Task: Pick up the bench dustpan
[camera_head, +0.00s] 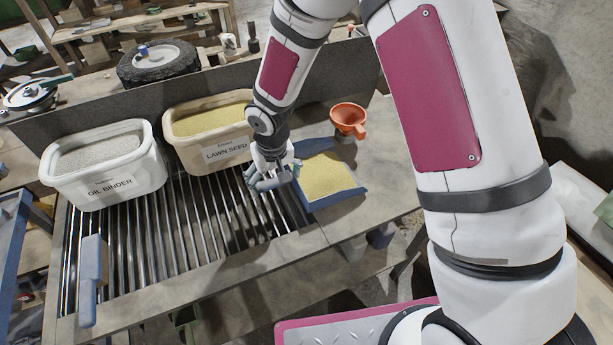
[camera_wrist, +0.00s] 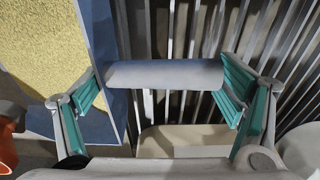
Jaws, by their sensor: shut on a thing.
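The bench dustpan (camera_head: 333,199) is blue and holds a layer of yellow grains. It sits at the right end of the slatted grate, beside the lawn seed tub. My gripper (camera_head: 272,178) is at its left side, on the grey-blue handle. I cannot tell whether the pan touches the bench.
An orange funnel (camera_head: 348,118) is just behind the dustpan. A blue-grey handled tool (camera_head: 92,265) lies at the grate's left. The grate's middle is clear.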

